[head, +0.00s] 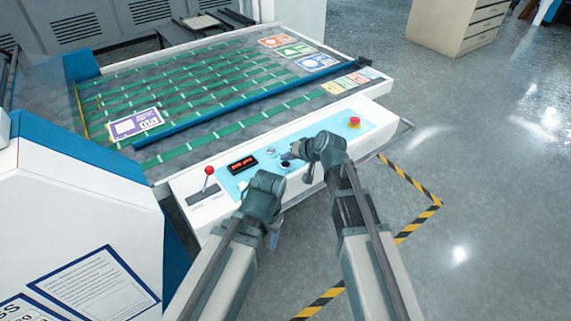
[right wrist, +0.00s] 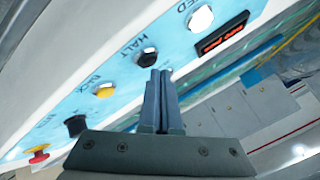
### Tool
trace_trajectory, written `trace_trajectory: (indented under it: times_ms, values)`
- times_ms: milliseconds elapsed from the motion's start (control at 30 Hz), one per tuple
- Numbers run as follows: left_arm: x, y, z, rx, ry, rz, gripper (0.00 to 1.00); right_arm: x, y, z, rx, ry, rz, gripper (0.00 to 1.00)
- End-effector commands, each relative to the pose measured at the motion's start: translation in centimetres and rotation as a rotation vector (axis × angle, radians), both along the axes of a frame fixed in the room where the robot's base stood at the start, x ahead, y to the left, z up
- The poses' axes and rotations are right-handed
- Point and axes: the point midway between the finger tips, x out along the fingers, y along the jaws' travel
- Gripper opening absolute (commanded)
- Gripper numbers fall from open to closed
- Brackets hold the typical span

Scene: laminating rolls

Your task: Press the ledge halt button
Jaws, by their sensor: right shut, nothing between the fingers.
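The halt button is a round black cap in a pale ring (right wrist: 146,57), beside the printed word HALT on the light-blue control panel (head: 331,128). In the head view a dark button (head: 285,165) shows next to my right gripper. My right gripper (head: 289,156) is shut and empty over the panel. In the right wrist view its fingertips (right wrist: 160,72) end just beside the halt button, which stays visible. I cannot tell whether they touch it. My left gripper (head: 273,238) hangs low in front of the panel, and its fingers are too unclear to read.
Near the halt button are a white knob (right wrist: 200,18), a red display (right wrist: 221,35), a yellow button (right wrist: 104,90), a black knob (right wrist: 76,125) and a red mushroom button (right wrist: 38,154). A red-balled lever (head: 209,171) stands up at the panel's left. The laminating bed (head: 210,97) lies behind.

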Motion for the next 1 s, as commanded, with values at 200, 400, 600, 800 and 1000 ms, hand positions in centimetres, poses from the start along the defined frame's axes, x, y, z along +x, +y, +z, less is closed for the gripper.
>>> trace_trajectory:
  times_ms: [200,400,600,800,1000]
  values:
    - [0.00,0.00,-0.37,0.000,0.000,0.000,0.57,0.00,0.00,-0.37,0.000,0.000,0.000,0.00]
    - [0.00,0.01,-0.37,0.000,0.000,0.000,0.57,0.00,0.00,-0.37,0.000,0.000,0.000,0.00]
    - [0.00,0.00,-0.53,0.000,0.000,0.000,0.57,0.00,0.00,-0.53,0.000,0.000,0.000,0.00]
    - [0.01,0.00,-0.77,0.000,0.000,0.000,0.57,0.00,0.00,-0.77,0.000,0.000,0.000,0.00]
    - [0.00,0.00,-1.01,0.000,0.000,0.000,0.57,0.00,0.00,-1.01,0.000,0.000,0.000,0.00]
